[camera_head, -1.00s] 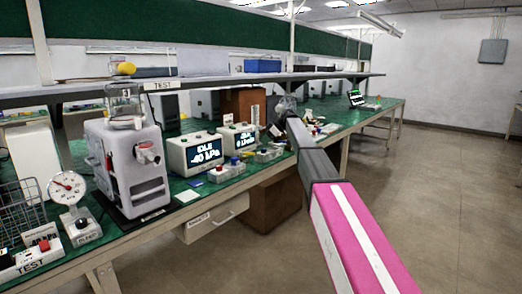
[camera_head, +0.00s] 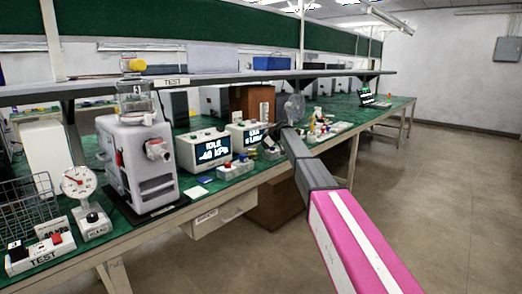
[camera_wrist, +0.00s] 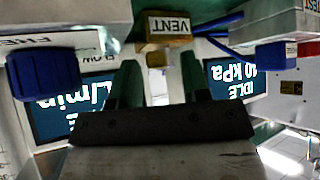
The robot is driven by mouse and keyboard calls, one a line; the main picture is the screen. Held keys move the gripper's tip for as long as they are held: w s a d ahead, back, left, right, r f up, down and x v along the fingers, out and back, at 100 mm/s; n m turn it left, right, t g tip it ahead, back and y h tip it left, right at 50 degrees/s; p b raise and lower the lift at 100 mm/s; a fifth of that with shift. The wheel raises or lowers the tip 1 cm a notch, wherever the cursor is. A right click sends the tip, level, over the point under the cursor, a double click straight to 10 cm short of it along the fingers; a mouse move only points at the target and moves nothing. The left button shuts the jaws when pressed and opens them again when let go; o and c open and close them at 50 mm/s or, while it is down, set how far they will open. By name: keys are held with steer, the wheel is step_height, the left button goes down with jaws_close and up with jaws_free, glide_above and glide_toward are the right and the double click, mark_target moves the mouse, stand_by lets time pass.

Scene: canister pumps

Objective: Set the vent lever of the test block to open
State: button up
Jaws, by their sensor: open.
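The VENT label (camera_wrist: 168,25) shows upside down at the top of the wrist view, on a tan block. A small tan piece (camera_wrist: 156,60), which may be the vent lever, sits just below it, between my gripper's fingertips as pictured. My gripper (camera_wrist: 158,72) is open, with a dark green finger on either side; I cannot tell whether either touches the piece. A blue knob (camera_wrist: 43,75) is at the left of the wrist view. In the head view, my arm's end is over the bench by the small valve blocks (camera_head: 270,150); the lever's setting cannot be read.
A white pump (camera_head: 138,160) and a dial gauge (camera_head: 77,184) stand to the left. A shelf (camera_head: 190,80) runs above the bench. The floor (camera_head: 440,200) on the right is clear.

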jaws_close()
steer(key=shift+s, duration=0.2)
steer(key=shift+s+a+m+t+h, duration=0.15)
steer(key=shift+s+m+t, duration=0.2)
steer(key=shift+m+t, duration=0.25)
steer(key=shift+s+a+m+t+h, duration=0.15)
steer(key=shift+s+m+t, duration=0.25)
steer(key=shift+m, duration=0.3)
steer(key=m, duration=0.1)
steer(key=s+m+t+h, duration=0.1)
steer(key=m+t, duration=0.1)
steer(key=shift+s+a+m, duration=0.25)
steer(key=shift+a+m, duration=0.05)
steer(key=shift+a, duration=0.05)
steer(key=m+t+h, duration=0.1)
steer(key=s+a+m+t+h, duration=0.1)
steer(key=m, duration=0.1)
steer(key=shift+a, duration=0.2)
steer(key=shift+s+a+m+t+h, duration=0.15)
steer(key=shift+a+m+t+h, duration=0.15)
steer(key=shift+m+h, duration=0.3)
steer(key=shift+s+a+m+t+h, duration=0.1)
steer(key=shift+a+m+t+h, duration=0.25)
steer(key=shift+m, duration=0.45)
